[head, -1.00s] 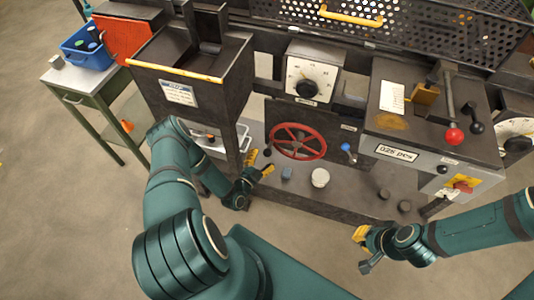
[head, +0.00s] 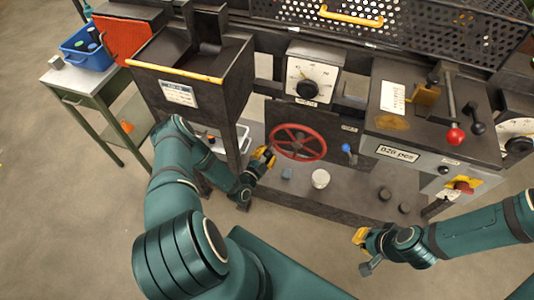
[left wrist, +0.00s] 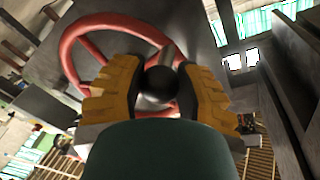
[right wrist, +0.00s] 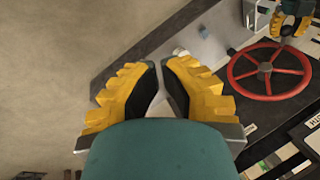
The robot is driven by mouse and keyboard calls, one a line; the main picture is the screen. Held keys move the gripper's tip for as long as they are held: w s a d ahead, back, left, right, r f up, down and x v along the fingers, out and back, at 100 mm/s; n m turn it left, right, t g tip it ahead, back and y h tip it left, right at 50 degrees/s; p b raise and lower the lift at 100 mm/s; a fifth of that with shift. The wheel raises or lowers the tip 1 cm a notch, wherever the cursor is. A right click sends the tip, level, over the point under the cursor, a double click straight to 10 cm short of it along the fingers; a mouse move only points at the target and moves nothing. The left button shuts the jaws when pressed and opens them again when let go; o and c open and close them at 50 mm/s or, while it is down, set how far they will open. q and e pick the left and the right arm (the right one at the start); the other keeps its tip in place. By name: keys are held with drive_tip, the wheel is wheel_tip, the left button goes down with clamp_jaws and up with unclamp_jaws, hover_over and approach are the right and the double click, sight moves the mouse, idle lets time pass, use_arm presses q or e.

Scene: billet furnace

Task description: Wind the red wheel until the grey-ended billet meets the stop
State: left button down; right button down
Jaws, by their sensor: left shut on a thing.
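The red wheel (head: 298,142) is a spoked ring on the dark front panel of the machine. It also shows in the left wrist view (left wrist: 82,31) and the right wrist view (right wrist: 238,66). My left gripper (head: 267,157) is at the wheel's left edge. In the left wrist view its yellow jaws are shut on the wheel's black knob (left wrist: 160,85). My right gripper (right wrist: 158,68) is slightly open and empty, low and right of the wheel in the head view. I cannot make out the grey-ended billet or the stop.
A blue-handled lever (head: 347,148) is right of the wheel. A white cylinder (head: 320,179) and a small blue block (head: 287,174) sit on the lower shelf. A red-knobbed lever (head: 454,136) stands on the right housing. A blue bin (head: 86,50) is at far left.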

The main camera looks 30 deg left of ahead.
use_arm(q)
drive_tip(key=shift+a+r+m+p, duration=0.1)
drive_tip(key=shift+r+m+p, duration=0.2)
drive_tip(key=shift+r+p, duration=0.05)
use_arm(e)
drive_tip(key=shift+w+r, duration=0.1)
drive_tip(key=shift+r, duration=0.3)
